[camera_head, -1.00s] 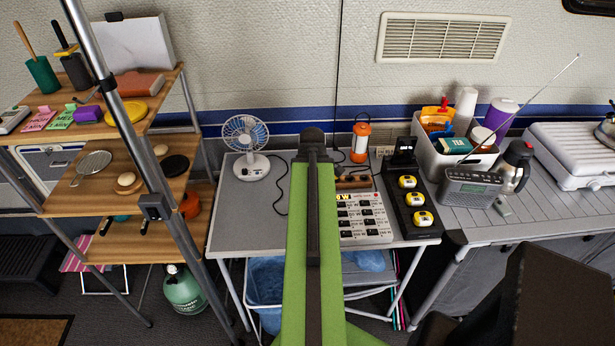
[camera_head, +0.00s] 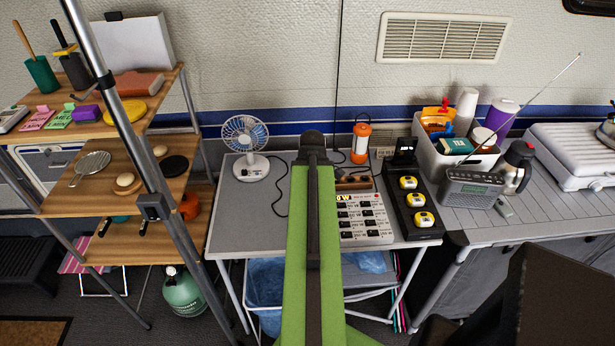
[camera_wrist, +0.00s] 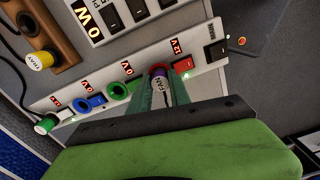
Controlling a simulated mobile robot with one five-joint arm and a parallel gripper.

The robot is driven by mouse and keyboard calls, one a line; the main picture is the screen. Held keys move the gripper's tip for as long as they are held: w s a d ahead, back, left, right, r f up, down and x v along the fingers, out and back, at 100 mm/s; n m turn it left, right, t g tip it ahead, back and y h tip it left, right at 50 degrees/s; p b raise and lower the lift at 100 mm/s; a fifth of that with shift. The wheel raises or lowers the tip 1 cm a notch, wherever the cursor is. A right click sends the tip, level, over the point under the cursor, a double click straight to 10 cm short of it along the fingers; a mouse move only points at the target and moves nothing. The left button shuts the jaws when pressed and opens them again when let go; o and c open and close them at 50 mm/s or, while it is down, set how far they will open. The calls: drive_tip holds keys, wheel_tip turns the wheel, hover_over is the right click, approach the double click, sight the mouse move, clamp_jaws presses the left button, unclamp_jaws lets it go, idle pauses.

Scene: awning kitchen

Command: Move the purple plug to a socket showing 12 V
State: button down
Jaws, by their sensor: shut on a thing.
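In the wrist view my gripper (camera_wrist: 157,92) is shut on the purple plug (camera_wrist: 158,87), which carries a white FAN label. The plug is at the red-ringed socket (camera_wrist: 157,70) on the white panel; I cannot tell how deep it sits. The red display (camera_wrist: 177,45) above that socket seems to read 12 V. To the left, a green socket (camera_wrist: 119,91) and a blue socket (camera_wrist: 90,104) have displays that seem to read 0 V. A green-and-white plug (camera_wrist: 47,123) is at the far left socket. My arm hides the gripper in the head view.
The white switch panel (camera_head: 366,219) is on the grey table beside the fan (camera_head: 246,148). A black tray with yellow items (camera_head: 412,200) stands to its right. A wooden block (camera_wrist: 43,30) with a yellow-and-white plug (camera_wrist: 40,60) is near the panel. The table's left front is clear.

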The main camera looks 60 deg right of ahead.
drive_tip(key=shift+f, duration=0.15)
drive_tip(key=c, duration=0.9)
unclamp_jaws()
wheel_tip(320, 180, up, 7)
drive_tip(key=p, duration=0.7)
idle(0.6)
